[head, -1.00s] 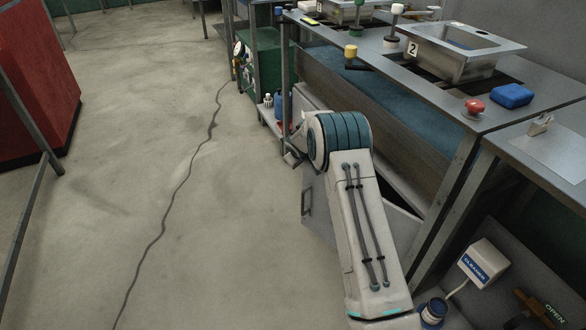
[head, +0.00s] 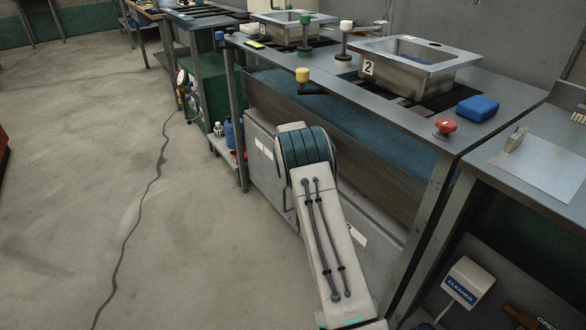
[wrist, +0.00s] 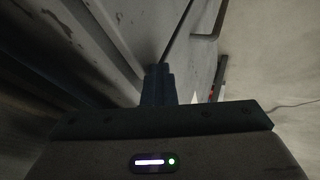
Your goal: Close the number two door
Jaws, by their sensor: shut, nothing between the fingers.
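The number two door (head: 372,258) is a grey panel low under the sink counter, with a white label bearing a 2. It looks flush or nearly flush with the cabinet front; my arm covers much of it, so I cannot tell whether a small gap is left. In the wrist view a grey panel (wrist: 130,35) with a bar handle (wrist: 208,32) is close ahead. My gripper (wrist: 158,72) is shut and empty, close to this panel; I cannot tell whether it touches. In the head view the gripper is hidden behind my arm.
Above is the counter with a metal sink (head: 420,68) marked 2, a red knob (head: 446,126) and a blue block (head: 477,108). A cleaner box (head: 466,284) is at the lower right. The floor (head: 80,200) on the left is clear except for a dark crack or cable.

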